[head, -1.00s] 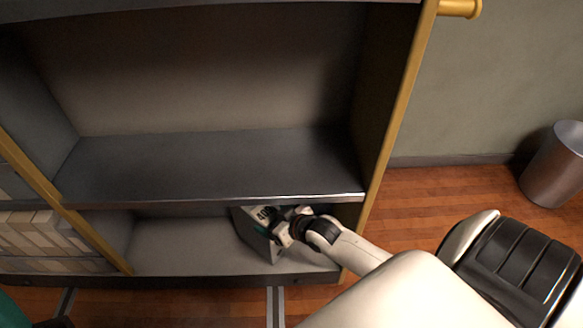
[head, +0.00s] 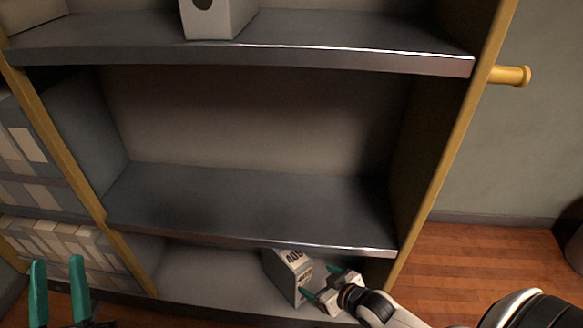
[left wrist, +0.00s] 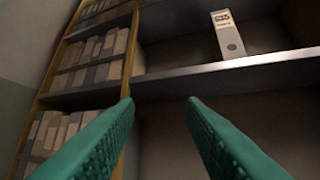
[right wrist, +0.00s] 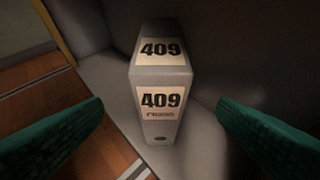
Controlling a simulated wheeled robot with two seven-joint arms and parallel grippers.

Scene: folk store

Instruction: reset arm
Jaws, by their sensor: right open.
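My left gripper (head: 60,290) is at the lower left of the head view, with two green fingers apart and nothing between them. Its open fingers also show in the left wrist view (left wrist: 160,105). My right gripper (head: 325,285) is at the bottom shelf, beside a grey binder box (head: 288,272). In the right wrist view the green fingers (right wrist: 160,110) are wide apart, and the box, labelled 409 (right wrist: 160,85), stands upright between and beyond them. I see no contact between the fingers and the box there.
The dark shelf unit (head: 250,205) has an empty middle shelf. Another grey binder (head: 215,18) stands on the shelf above, also in the left wrist view (left wrist: 228,35). Rows of binders (head: 65,240) fill the left bay. A yellow handle (head: 510,75) sticks out right. Wooden floor lies at right.

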